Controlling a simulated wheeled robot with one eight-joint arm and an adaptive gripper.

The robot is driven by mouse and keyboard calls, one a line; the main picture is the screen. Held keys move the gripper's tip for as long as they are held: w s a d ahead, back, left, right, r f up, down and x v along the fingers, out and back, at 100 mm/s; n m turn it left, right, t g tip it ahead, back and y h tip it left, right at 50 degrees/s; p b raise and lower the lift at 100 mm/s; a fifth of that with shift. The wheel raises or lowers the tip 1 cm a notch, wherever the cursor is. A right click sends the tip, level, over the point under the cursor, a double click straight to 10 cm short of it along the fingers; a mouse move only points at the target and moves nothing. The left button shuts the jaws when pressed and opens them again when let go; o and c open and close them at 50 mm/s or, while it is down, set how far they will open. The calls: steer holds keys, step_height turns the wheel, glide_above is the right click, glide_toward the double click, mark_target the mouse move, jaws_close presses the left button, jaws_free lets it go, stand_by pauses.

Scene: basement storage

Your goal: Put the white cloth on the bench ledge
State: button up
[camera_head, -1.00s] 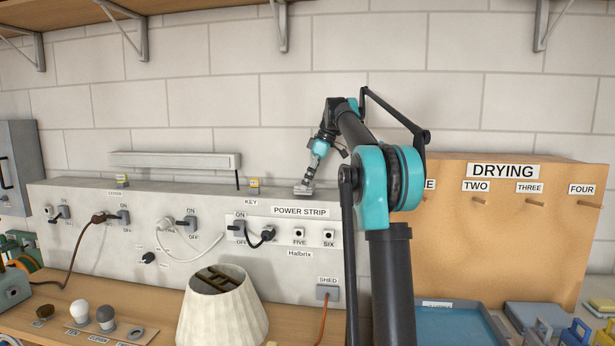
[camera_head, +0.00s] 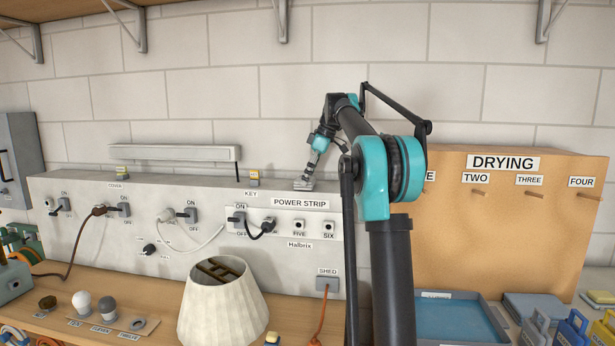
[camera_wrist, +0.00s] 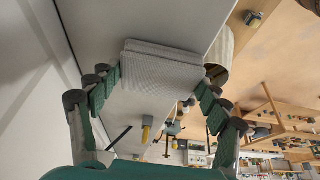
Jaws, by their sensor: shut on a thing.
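The white cloth shows in the wrist view as a flat, folded pale grey-white pad (camera_wrist: 160,68) between the green finger pads of my gripper (camera_wrist: 162,88). My gripper is shut on it. In the head view my gripper (camera_head: 308,177) points down at the ledge (camera_head: 200,179) along the top of the pale grey bench panel, just above the POWER STRIP label. The cloth (camera_head: 303,185) is small there, at or just above the ledge's front edge. I cannot tell whether it touches the ledge.
A yellow-grey piece (camera_head: 254,177) stands on the ledge above the KEY label, left of my gripper. Another (camera_head: 122,173) is above COVER. A long pale bar (camera_head: 175,154) is behind. A lampshade (camera_head: 222,300) stands below. The wooden DRYING board (camera_head: 500,225) is at right.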

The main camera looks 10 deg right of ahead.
steer(key=shift+f, duration=0.1)
steer(key=o, duration=1.1)
steer(key=shift+c, duration=0.2)
